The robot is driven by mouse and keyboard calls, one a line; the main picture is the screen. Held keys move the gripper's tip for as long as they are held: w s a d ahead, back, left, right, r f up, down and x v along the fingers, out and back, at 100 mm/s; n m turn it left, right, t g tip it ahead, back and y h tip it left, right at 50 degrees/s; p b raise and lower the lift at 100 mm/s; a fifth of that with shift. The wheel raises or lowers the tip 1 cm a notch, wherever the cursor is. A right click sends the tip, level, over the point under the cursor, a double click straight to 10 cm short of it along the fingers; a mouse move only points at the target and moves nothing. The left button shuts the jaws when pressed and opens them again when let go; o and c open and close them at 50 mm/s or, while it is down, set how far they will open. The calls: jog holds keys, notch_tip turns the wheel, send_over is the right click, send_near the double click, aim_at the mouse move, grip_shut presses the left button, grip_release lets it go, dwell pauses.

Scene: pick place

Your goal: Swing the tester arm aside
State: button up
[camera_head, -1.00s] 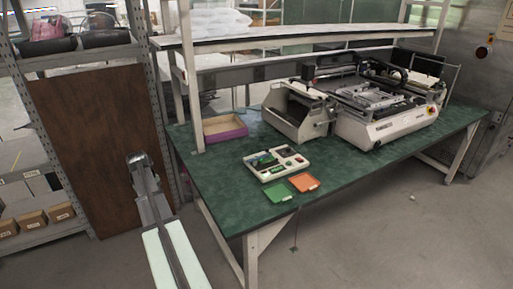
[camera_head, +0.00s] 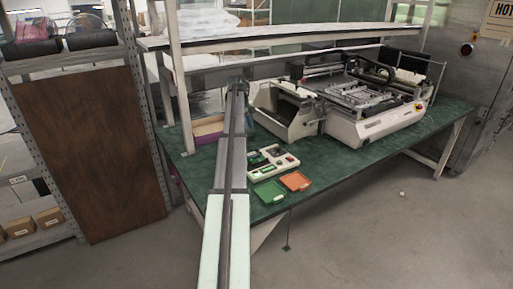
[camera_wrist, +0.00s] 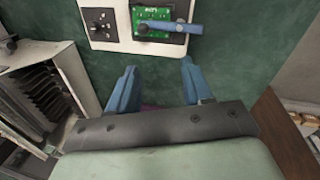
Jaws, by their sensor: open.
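The tester (camera_head: 291,163) is a white panel on the green bench, just right of my arm in the head view. In the wrist view its white panel (camera_wrist: 112,44) is at the top, with a black knob (camera_wrist: 100,23) and a green board (camera_wrist: 155,14). The blue tester arm (camera_wrist: 182,27) lies across the board's lower part, with a round grey end at its left. My gripper (camera_wrist: 158,78) is open and empty, its two blue fingers apart over bare bench, short of the tester. In the head view I cannot make out its fingertips.
A grey slotted rack (camera_head: 285,118) stands behind the tester and also shows in the wrist view (camera_wrist: 50,88). A large white machine (camera_head: 375,125) is to its right. Green (camera_head: 271,191) and orange (camera_head: 296,181) trays lie in front. An open box (camera_head: 208,128) sits left; a shelf (camera_head: 270,34) runs above.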

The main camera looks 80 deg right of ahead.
jog(key=s+d+f, duration=0.1)
jog(key=f, duration=0.3)
jog(key=s+d+f, duration=0.1)
jog(key=s+f, duration=0.1)
jog(key=f, duration=0.2)
jog(key=s+d+f, duration=0.1)
jog(key=f, duration=0.3)
jog(key=shift+s+d+f, duration=0.15)
jog(key=shift+d, duration=0.1)
grip_shut()
dwell(0.4)
